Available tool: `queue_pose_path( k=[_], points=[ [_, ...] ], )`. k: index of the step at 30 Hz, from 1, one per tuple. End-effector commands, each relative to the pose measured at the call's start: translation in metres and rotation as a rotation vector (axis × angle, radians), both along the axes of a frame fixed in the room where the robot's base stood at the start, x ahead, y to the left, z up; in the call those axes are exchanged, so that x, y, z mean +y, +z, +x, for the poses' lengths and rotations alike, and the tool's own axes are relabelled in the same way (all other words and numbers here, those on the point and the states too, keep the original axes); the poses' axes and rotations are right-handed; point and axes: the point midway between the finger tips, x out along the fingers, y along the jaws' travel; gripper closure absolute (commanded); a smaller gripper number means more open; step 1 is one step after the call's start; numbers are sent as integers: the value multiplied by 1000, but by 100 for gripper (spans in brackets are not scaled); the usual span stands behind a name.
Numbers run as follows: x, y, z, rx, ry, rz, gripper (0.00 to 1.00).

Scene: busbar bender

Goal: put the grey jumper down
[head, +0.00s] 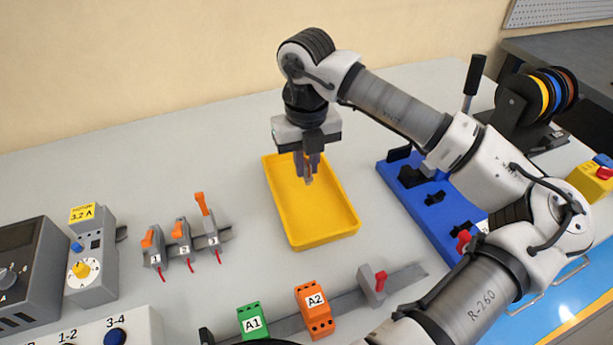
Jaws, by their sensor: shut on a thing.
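My gripper (308,177) points down over the far end of the yellow tray (325,237). Its fingers are shut on the grey jumper, which is small and mostly hidden between the fingertips. I cannot tell whether the jumper touches the tray floor. The visible part of the tray is empty.
Terminal blocks A1 (252,321) and A2 (315,309) stand on a rail in front of the tray. Numbered orange-lever clamps (181,238) are to the left. A blue bender base (432,200) is to the right, partly behind my arm. Free table lies left of the tray.

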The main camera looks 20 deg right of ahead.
Motion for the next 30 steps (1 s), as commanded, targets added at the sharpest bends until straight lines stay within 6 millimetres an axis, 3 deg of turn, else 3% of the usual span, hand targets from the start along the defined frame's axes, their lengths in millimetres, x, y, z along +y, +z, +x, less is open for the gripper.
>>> queue_pose_path(
  k=[10, 24, 25, 30],
  points=[
    [1, -42, 0, 1, 0, 2, 100],
    [0, -51, 0, 0, 0, -1, 100],
    [0, -50, 0, 0, 0, -1, 83],
    [0, -49, 0, 0, 0, -1, 64]
  ],
)
